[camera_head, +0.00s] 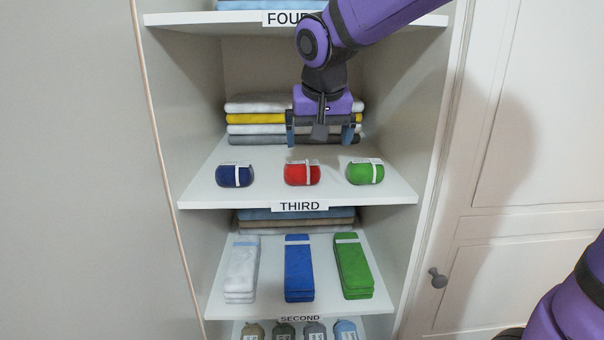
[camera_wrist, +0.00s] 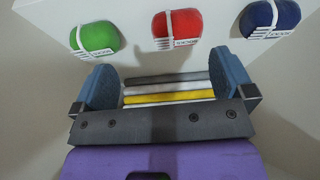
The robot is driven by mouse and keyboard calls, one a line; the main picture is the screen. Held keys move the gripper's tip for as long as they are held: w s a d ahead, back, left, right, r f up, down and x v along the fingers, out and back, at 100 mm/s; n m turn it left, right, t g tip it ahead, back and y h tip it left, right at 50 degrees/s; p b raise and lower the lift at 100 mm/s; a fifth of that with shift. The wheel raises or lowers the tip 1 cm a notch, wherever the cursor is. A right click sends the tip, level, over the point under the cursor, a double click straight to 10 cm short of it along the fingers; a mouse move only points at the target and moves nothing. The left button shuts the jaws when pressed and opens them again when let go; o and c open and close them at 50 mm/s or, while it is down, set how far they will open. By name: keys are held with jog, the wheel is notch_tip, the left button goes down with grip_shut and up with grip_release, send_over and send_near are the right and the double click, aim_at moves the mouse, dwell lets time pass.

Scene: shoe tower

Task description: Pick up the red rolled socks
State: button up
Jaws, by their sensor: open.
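The red rolled socks (camera_head: 302,173) lie in the middle of the shelf labelled THIRD, with a white band around them. They also show at the top of the wrist view (camera_wrist: 177,29). My gripper (camera_head: 320,141) is open and empty. In the head view it hangs above and behind the red socks, in front of the folded towels. In the wrist view its two blue-grey fingers (camera_wrist: 171,84) stand wide apart, with the red socks beyond them and not touched.
Blue rolled socks (camera_head: 234,175) lie left of the red ones and green rolled socks (camera_head: 365,172) lie right, with gaps between. A stack of folded towels (camera_head: 258,118) stands at the back. The shelf FOUR (camera_head: 225,17) is above; side walls enclose the shelf.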

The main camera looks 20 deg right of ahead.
aim_at(303, 165)
jog(key=w+f, duration=0.2)
jog(key=f, duration=0.1)
jog(key=w+f, duration=0.3)
jog(key=f, duration=0.1)
jog(key=w+f, duration=0.2)
jog(key=f, duration=0.2)
jog(key=shift+w+a, duration=0.2)
jog(key=shift+w, duration=0.1)
jog(key=shift+c, duration=0.5)
jog(key=c, duration=0.5)
